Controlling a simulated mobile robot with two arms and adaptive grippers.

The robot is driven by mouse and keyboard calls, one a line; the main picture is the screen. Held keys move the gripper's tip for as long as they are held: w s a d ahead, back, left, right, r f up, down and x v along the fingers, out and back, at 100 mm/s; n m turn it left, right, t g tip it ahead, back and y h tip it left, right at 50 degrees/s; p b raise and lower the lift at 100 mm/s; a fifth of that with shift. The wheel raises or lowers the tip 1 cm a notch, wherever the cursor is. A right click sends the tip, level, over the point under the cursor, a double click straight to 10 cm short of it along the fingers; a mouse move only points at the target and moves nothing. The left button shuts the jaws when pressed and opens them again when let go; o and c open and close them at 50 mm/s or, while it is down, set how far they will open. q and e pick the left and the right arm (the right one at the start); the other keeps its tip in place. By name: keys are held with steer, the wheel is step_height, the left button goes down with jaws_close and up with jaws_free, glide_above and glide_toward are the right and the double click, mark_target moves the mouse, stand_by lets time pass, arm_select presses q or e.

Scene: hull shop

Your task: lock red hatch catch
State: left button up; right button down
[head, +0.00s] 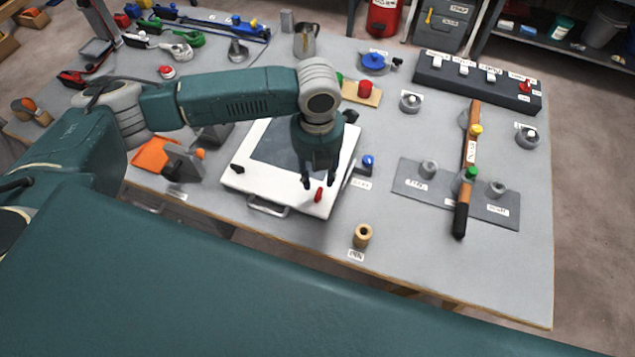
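The red hatch catch (318,195) is a small upright-looking lever near the front right corner of a white-framed hatch (262,193) with a grey centre panel. My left gripper (318,181) reaches down over the hatch's right part, fingers pointing down. Its two dark fingertips are apart, with the red catch just in front of and below them. I cannot tell whether a finger touches the catch. The gripper hides part of the hatch panel. A black catch (237,169) sits at the hatch's left edge. My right gripper is not in view.
A blue-knobbed part (367,162) stands right of the hatch, a wooden ring (362,235) in front. An orange pad (152,153) and grey bracket (184,161) lie left. A long wooden-handled tool (468,165) crosses a grey plate. The front right table area is clear.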

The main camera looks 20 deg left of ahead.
arm_select(q)
step_height(320, 180, up, 6)
steer(key=shift+f, duration=0.2)
steer(key=shift+s, duration=0.1)
stand_by(0.5)
